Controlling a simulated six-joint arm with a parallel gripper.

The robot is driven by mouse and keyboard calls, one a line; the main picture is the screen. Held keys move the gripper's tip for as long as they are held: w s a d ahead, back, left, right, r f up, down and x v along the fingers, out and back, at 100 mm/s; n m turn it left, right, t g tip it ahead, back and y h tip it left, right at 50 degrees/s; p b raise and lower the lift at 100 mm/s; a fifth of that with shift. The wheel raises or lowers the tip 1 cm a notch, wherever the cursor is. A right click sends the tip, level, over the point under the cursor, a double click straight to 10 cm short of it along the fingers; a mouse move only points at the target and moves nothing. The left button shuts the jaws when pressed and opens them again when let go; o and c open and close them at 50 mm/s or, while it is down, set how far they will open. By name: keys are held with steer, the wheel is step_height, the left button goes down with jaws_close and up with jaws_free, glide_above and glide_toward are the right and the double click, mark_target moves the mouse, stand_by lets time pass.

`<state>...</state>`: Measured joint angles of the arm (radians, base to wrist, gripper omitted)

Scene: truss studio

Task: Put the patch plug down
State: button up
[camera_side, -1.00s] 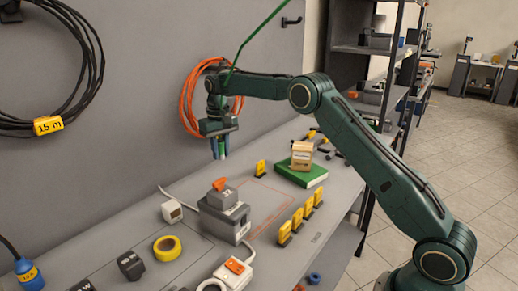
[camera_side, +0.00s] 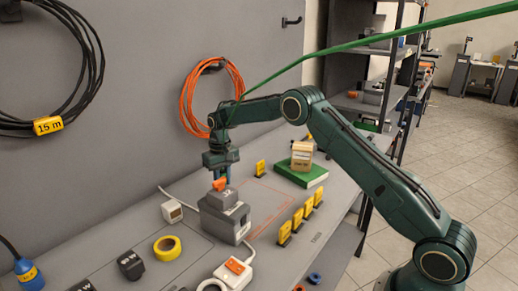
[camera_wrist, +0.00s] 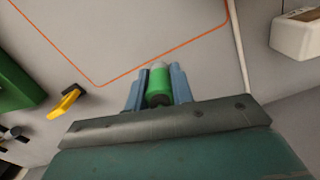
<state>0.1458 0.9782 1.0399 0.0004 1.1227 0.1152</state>
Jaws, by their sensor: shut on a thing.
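The patch plug (camera_wrist: 158,82), a green and white cylinder, sits between the two blue fingers of my gripper (camera_wrist: 157,88) in the wrist view. My gripper is shut on it. In the side view my gripper (camera_side: 220,174) points down over the bench, just behind the grey battery-like block with an orange top (camera_side: 225,199). The plug itself is hard to make out there. A green cable (camera_side: 380,42) runs from the wrist to the upper right. Bare grey bench shows around the plug in the wrist view, with an orange outline (camera_wrist: 100,85) beyond.
The grey block stands on a larger grey unit (camera_side: 224,226). A white box (camera_side: 172,211) lies to its left. Several yellow clips (camera_side: 285,232) stand to the right, with a green book (camera_side: 300,173) under a small carton (camera_side: 302,155). An orange cable coil (camera_side: 195,105) hangs behind.

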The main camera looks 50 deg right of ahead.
mark_target(222, 172)
steer(key=shift+f, duration=1.6)
steer(key=shift+f, duration=0.15)
steer(key=o, duration=1)
step_height(222, 172, up, 12)
steer(key=shift+f, duration=0.1)
steer(key=shift+r, duration=0.3)
